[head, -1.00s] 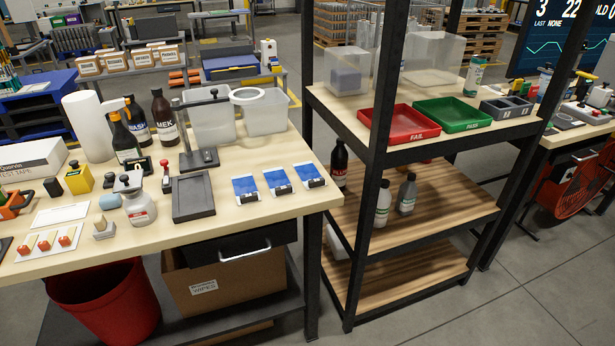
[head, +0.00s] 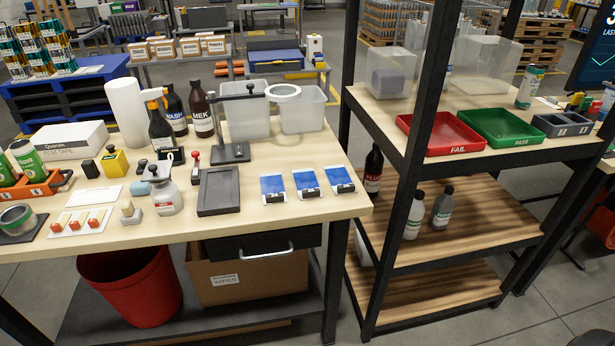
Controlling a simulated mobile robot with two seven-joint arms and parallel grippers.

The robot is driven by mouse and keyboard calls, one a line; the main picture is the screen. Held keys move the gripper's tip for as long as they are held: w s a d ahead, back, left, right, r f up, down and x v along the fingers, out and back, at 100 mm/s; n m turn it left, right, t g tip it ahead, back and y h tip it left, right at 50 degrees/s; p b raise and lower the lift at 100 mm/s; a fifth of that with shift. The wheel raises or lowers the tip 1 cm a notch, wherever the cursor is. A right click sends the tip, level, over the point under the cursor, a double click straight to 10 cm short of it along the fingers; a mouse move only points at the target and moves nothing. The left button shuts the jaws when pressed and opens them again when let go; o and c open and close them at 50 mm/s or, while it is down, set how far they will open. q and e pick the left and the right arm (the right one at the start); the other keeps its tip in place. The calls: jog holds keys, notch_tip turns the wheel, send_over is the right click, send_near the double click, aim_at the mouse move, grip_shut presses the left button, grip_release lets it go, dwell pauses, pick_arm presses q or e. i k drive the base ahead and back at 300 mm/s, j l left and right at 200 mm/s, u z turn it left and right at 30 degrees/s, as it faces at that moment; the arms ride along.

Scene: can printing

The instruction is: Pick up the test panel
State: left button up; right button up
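Three blue-and-white test panels lie in a row near the right end of the workbench in the head view: a left one (head: 273,187), a middle one (head: 306,183) and a right one (head: 339,178). Each has a small black clip or block at its front edge. A dark flat tray (head: 219,191) lies just left of them. Neither of my grippers is in view.
A black-framed shelf (head: 475,165) stands to the right with a red FAIL tray (head: 440,150) and a green PASS tray (head: 505,143). A red bin (head: 130,290) is below the bench.

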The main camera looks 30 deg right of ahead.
aim_at(340, 178)
jog(key=l+u, duration=0.25)
jog(key=l, duration=0.2)
jog(key=l+u, duration=0.25)
jog(key=l, duration=0.6)
jog(key=k+l+u, duration=0.15)
jog(key=l, duration=0.3)
